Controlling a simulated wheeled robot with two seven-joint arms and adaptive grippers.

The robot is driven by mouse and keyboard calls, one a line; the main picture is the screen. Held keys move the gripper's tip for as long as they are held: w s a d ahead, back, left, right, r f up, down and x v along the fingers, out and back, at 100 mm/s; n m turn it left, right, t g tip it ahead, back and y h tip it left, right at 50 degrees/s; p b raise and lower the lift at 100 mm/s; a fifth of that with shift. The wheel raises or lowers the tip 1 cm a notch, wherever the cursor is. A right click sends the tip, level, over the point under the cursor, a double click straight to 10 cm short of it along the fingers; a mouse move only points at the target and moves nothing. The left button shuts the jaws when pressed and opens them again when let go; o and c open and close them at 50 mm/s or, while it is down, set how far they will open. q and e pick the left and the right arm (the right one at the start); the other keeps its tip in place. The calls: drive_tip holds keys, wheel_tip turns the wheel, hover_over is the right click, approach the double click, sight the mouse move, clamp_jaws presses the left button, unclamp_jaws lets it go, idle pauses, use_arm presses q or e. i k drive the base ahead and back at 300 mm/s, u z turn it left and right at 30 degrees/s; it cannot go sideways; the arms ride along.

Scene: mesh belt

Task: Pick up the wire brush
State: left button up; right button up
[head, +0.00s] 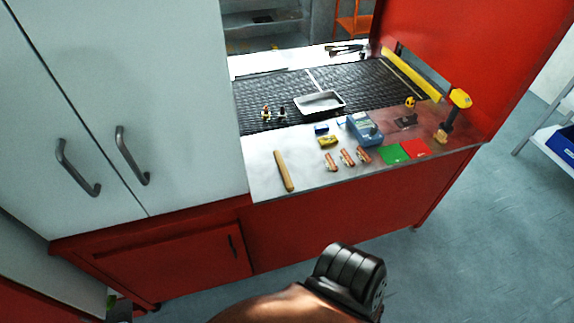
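A long, narrow wooden piece (284,171) lies on the left front of the light metal worktop. It may be the wire brush seen from above, but I cannot make out any bristles. Some dark, thin tools (345,49) lie on the far ledge behind the mesh belt, too small to identify. Neither of my gripper's fingertips shows in the head view. Part of my own arm is at the bottom, apart from the worktop.
The black mesh belt (290,88) carries a grey tray (319,103). On the worktop (262,160) are a blue device (365,129), copper-coloured pieces (348,158), green (391,154) and red (415,148) squares and a yellow-topped tool (460,99). A tall white cabinet (180,60) stands left. Open floor lies right.

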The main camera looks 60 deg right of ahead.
sight(288, 182)
drive_tip(key=z, duration=0.6)
drive_tip(key=i, duration=0.6)
drive_tip(key=z, duration=0.75)
